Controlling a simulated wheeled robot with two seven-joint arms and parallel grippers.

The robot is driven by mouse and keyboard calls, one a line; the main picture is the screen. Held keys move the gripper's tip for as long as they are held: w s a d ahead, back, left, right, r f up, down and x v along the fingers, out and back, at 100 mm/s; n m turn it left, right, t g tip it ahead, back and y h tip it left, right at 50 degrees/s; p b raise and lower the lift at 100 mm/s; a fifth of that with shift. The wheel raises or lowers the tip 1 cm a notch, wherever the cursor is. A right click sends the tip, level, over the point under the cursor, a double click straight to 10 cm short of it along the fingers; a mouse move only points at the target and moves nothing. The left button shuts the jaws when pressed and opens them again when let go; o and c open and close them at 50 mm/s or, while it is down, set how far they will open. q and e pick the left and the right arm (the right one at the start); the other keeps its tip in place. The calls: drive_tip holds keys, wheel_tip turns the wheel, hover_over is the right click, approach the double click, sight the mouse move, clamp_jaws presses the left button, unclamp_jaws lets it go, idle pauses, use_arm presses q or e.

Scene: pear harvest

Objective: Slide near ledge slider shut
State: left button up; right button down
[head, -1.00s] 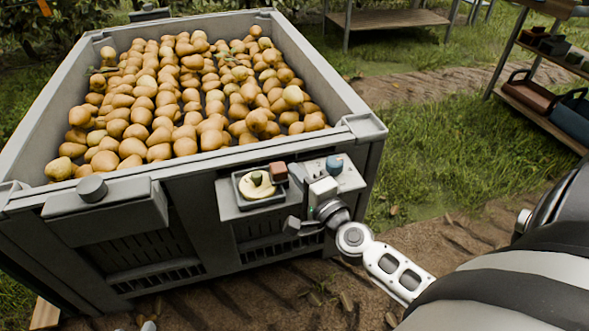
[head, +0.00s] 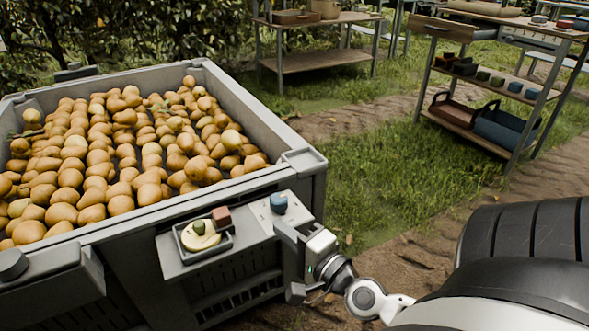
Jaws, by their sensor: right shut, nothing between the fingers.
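I cannot tell for sure which part is the near ledge slider. My right gripper (head: 288,236) is shut and empty, just below and right of the blue knob, at the ledge's right end. It looks apart from the knob; whether it touches the panel edge is unclear. It hides part of the panel and bin wall. My left gripper is not in view.
A dark tray (head: 181,243) with a cut yellow fruit and a brown block (head: 221,217) sits left of the panel. The grey bin (head: 232,191) is full of pears. A dark round knob (head: 12,264) sits on a grey box at left. Shelves (head: 480,151) stand farther back on the right.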

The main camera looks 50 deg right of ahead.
drive_tip(key=shift+s, duration=1.2)
